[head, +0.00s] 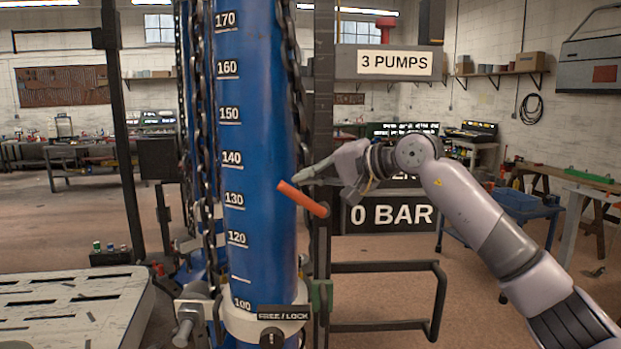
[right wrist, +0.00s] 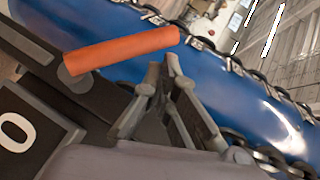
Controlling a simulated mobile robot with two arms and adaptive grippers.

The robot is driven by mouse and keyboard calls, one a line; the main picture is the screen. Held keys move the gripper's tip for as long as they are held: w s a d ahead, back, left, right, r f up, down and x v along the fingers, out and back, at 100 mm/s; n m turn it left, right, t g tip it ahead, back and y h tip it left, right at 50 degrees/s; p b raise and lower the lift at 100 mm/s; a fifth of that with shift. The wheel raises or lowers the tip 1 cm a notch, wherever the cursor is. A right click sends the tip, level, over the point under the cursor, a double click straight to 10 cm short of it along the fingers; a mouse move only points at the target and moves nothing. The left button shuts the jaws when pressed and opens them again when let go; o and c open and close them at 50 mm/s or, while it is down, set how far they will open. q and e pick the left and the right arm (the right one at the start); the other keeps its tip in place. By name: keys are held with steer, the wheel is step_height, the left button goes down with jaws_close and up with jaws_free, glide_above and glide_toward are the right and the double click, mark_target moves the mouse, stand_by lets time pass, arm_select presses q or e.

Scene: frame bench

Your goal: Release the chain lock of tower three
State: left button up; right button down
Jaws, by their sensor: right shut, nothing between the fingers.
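A blue tower (head: 262,130) with a white scale from 100 to 170 stands upright, with dark chains (head: 203,120) along it. An orange lever (head: 302,198) sticks out from the dark post right of the tower, its free end tilted up to the left. A FREE / LOCK plate (head: 283,312) sits at the tower's foot with a dark knob below it. My right gripper (head: 303,178) is shut and empty, just above the lever. In the right wrist view its fingertips (right wrist: 166,66) meet beside the orange lever (right wrist: 120,51); I cannot tell whether they touch. My left gripper is out of view.
Signs read 3 PUMPS (head: 394,63) and 0 BAR (head: 391,215) right of the tower. A dark tube frame (head: 436,300) juts out low on the right. A slotted pale platform (head: 70,300) lies at lower left. Benches stand farther back; open floor lies between.

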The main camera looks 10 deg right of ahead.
steer(key=shift+s+d+r, duration=0.1)
steer(key=shift+s+d, duration=0.05)
steer(key=shift+d, duration=0.05)
steer(key=v, duration=1.1)
steer(key=shift+s+d, duration=0.15)
steer(key=shift+s, duration=0.05)
